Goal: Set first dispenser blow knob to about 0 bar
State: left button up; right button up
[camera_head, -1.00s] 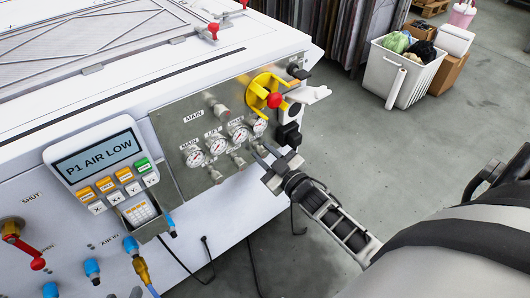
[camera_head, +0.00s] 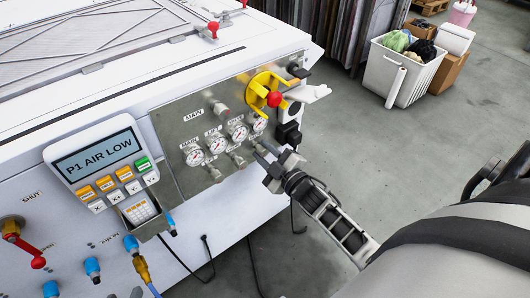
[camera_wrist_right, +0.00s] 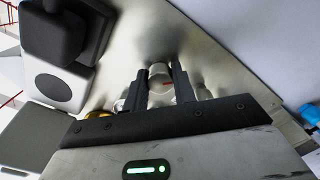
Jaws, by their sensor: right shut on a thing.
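The steel panel (camera_head: 172,132) on the machine's side carries a row of round gauges with small knobs below them; the small labels are too blurred to read surely. My right gripper (camera_head: 262,151) is at the rightmost knob of the lower row, below the right-hand gauges. In the right wrist view the fingers (camera_wrist_right: 162,90) are shut on this round metal knob (camera_wrist_right: 160,72), one on each side; a small red mark shows on it. In the head view the fingers hide most of the knob. The rightmost gauge (camera_head: 260,124) is too small to read. My left gripper is not in view.
A dark block (camera_head: 288,134) projects at the panel's right edge, close to my gripper. A display (camera_head: 97,155) reads "P1 AIR LOW". A white bin (camera_head: 402,75) stands on the floor behind.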

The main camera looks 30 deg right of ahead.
jog(key=o, duration=1)
jog(key=shift+s, duration=0.1)
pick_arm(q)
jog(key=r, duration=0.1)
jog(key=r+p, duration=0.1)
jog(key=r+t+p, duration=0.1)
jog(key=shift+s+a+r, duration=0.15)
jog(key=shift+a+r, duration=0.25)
pick_arm(e)
jog(key=s, duration=1)
jog(key=s+d, duration=0.1)
jog(key=s, duration=0.4)
jog(key=shift+s+d, duration=0.1)
jog(key=shift+s, duration=0.3)
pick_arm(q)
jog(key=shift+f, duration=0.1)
pick_arm(e)
jog(key=shift+r, duration=0.1)
